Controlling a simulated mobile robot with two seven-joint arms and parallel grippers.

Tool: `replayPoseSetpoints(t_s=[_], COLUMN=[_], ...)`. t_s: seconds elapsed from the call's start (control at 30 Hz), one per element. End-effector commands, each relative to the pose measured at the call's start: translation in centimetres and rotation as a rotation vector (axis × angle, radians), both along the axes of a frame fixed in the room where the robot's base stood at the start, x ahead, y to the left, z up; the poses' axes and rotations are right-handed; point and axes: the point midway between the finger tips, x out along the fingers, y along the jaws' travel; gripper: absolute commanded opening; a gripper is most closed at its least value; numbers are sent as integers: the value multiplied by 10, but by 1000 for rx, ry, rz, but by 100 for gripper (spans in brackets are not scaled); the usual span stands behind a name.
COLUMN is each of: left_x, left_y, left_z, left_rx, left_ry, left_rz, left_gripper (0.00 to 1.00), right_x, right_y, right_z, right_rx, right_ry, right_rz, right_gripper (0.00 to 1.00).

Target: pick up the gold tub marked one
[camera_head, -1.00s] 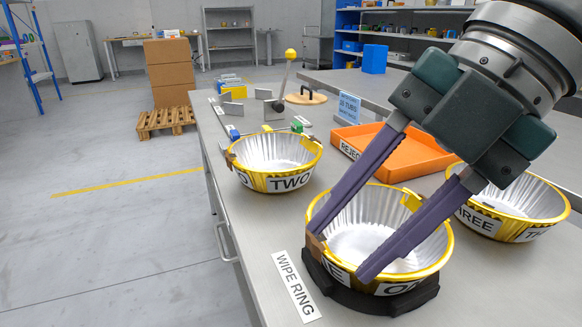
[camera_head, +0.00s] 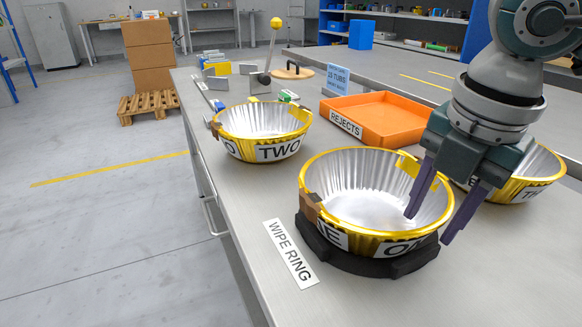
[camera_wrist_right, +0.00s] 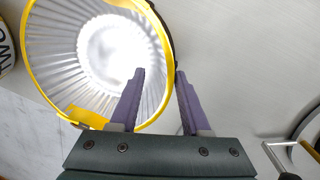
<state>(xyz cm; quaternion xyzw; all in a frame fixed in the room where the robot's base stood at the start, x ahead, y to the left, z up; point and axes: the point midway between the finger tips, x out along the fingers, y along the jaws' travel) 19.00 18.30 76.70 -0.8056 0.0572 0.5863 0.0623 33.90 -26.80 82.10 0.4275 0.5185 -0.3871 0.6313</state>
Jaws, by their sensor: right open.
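The gold tub marked ONE (camera_head: 340,238) has a fluted silver inside and sits upright in a black ring (camera_head: 350,262). A WIPE RING label (camera_head: 290,254) lies beside it. My right gripper (camera_head: 428,228) is open at the tub's right side. One purple finger is over the tub's inside and the other is outside the rim. In the right wrist view the gold rim of the tub (camera_wrist_right: 42,78) passes between the fingertips (camera_wrist_right: 158,72). I cannot tell whether either finger touches the wall. My left gripper is not in view.
Tub TWO (camera_head: 238,145) stands behind to the left. A third gold tub (camera_head: 522,190) is behind my right gripper, partly hidden. An orange REJECTS tray (camera_head: 385,108) and a lever with a yellow knob (camera_head: 268,58) stand farther back. The bench's left edge is near the ring.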

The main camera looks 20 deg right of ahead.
Motion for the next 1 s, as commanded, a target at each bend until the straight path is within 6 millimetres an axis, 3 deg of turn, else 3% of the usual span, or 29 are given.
replayPoseSetpoints(t_s=[0.27,0.7,1.0], left_x=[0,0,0], left_y=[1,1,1], left_z=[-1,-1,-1], left_rx=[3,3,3], left_ry=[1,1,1], left_rz=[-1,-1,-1], left_gripper=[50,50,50], right_x=[1,1,1], right_y=[0,0,0], right_z=[-5,-5,-5], right_rx=[0,0,0], right_ry=[-1,-1,0], right_rz=[2,1,1], right_gripper=[47,0,0])
